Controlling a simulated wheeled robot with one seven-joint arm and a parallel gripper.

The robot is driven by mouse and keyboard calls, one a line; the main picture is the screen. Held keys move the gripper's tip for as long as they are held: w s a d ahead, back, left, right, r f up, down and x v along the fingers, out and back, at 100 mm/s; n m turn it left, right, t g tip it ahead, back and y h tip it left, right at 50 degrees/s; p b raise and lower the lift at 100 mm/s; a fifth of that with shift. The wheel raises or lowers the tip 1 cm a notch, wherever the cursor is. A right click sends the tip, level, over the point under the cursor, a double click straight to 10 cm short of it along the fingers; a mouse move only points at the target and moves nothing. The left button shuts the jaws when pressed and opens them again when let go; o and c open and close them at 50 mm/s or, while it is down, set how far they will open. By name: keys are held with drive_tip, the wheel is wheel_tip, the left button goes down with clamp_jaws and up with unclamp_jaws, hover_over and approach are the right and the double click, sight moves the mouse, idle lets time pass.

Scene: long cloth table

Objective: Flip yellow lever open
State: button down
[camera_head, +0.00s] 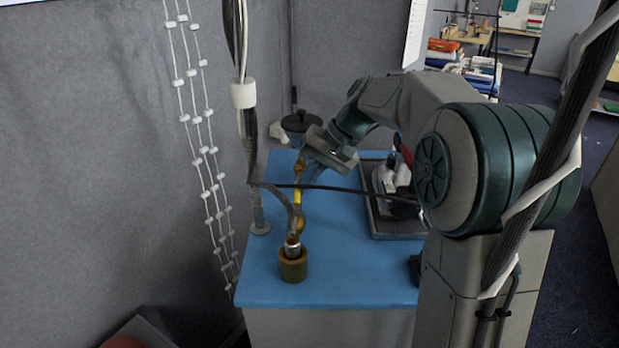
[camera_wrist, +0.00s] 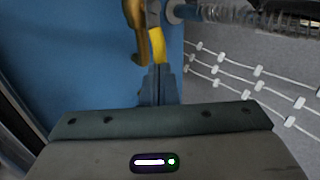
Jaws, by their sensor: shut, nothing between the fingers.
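The yellow lever (camera_head: 297,196) sits on a brass-coloured pipe fitting (camera_head: 300,223) above the blue table top. In the wrist view the yellow lever (camera_wrist: 157,45) lies just ahead of my gripper, beside the brass fitting (camera_wrist: 136,25). My gripper (camera_wrist: 159,75) is shut with nothing between its fingers; its tips are at or very near the lever's end. I cannot tell if they touch. In the head view my gripper (camera_head: 304,163) reaches down from the right to the top of the fitting, and its fingertips are hard to make out.
A blue table top (camera_head: 340,270) lies under the fitting. A dark tray (camera_head: 378,225) with objects stands at the right. An olive base (camera_head: 292,265) holds the pipe. Hanging cables (camera_head: 243,95) and white-beaded cords (camera_head: 195,120) are close at the left. The table's front is mostly clear.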

drive_tip(key=s+d+p+v, duration=0.1)
drive_tip(key=p+v, duration=0.1)
drive_tip(key=v, duration=1.2)
drive_tip(key=s+f+t+h, duration=0.1)
drive_tip(key=s+f+h, duration=0.1)
drive_tip(key=s+f, duration=0.3)
drive_tip(key=s+d+f+t+h, duration=0.1)
drive_tip(key=s+f+h, duration=0.1)
drive_tip(key=s+f, duration=0.4)
drive_tip(key=s+f+h, duration=0.2)
drive_tip(key=s+f, duration=0.3)
drive_tip(key=s, duration=0.8)
drive_tip(key=shift+d+f+n+t+h, duration=0.35)
drive_tip(key=shift+n+t+h, duration=0.05)
drive_tip(key=shift+w, duration=0.15)
